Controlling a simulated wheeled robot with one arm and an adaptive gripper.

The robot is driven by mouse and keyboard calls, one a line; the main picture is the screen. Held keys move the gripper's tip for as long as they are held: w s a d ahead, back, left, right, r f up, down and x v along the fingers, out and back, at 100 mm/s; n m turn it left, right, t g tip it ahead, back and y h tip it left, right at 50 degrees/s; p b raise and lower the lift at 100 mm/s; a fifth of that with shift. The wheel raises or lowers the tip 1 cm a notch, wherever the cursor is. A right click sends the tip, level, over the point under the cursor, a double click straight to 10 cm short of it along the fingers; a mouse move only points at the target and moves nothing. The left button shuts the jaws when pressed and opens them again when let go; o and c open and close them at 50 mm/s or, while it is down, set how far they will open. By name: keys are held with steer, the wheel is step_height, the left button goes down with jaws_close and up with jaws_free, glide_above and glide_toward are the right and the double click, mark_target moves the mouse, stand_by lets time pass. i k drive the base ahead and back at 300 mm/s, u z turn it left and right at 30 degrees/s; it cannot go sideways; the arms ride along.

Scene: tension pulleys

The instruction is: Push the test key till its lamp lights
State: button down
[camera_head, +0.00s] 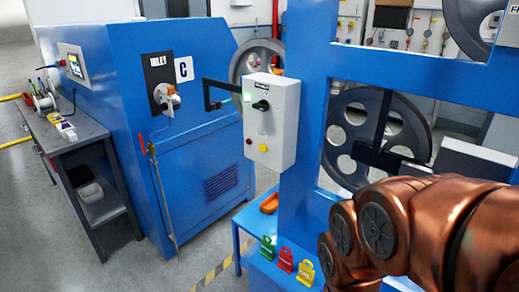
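A white control box (271,121) is mounted on the blue frame near the middle of the view. A small dark label sits above the knob. I cannot read which control is the test key. My copper-coloured arm fills the lower right, to the right of and below the box. My gripper is not in view.
The blue frame (304,115) with dark pulley wheels (362,165) stands right of the box. A blue machine (130,130) stands at left, beside a grey bench (80,135). Green, red and yellow tags (285,260) stand on a blue ledge below. Open floor lies at lower left.

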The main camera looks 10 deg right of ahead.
mark_target(263, 148)
steer(key=u, duration=0.05)
steer(key=k, duration=0.5)
steer(key=u, duration=2.3)
steer(key=i, duration=1.75)
steer(key=z, duration=2.25)
